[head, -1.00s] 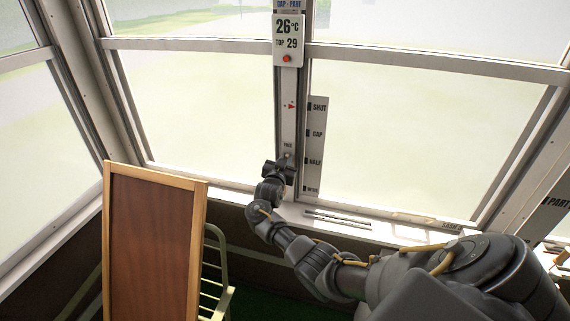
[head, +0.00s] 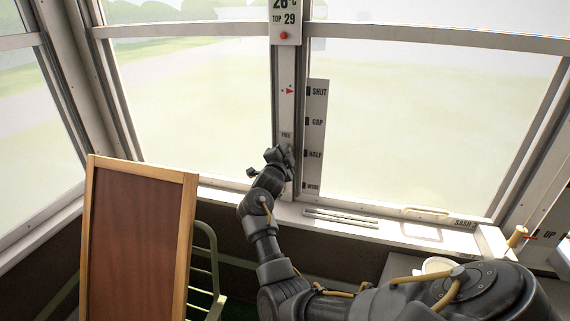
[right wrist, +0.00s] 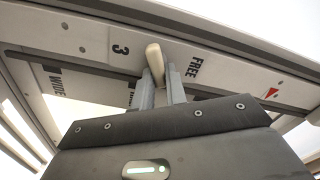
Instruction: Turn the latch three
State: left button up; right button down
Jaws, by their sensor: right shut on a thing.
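The latch three (right wrist: 154,62) is a cream lever on the white window post, between a "3" mark and the word "FREE" in the right wrist view. My right gripper (right wrist: 160,92) is shut on the lever, with one finger on each side of it. In the head view my right gripper (head: 281,154) is at the post, just below the small "FREE" label, and hides the lever. The lever points roughly along the fingers in the right wrist view; its exact angle is hard to tell. My left gripper is not in view.
A scale plate (head: 316,135) marked SHUT, GAP, HALF and WIDE is right of the post. A thermometer card (head: 285,20) hangs above. A wood-framed brown board (head: 135,240) and a green chair (head: 207,265) stand left of my arm. The sill (head: 340,217) runs below the panes.

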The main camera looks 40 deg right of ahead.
jog(key=shift+s+f+m+b, duration=0.1)
jog(key=shift+f+m+b, duration=0.15)
jog(key=shift+m+b, duration=1.35)
jog(key=shift+f+m+b, duration=0.25)
jog(key=shift+m+b, duration=1.05)
jog(key=shift+b, duration=0.55)
jog(key=c, duration=1.4)
grip_release()
jog(key=shift+r, duration=0.1)
jog(key=shift+c, duration=0.2)
jog(key=shift+r, duration=0.1)
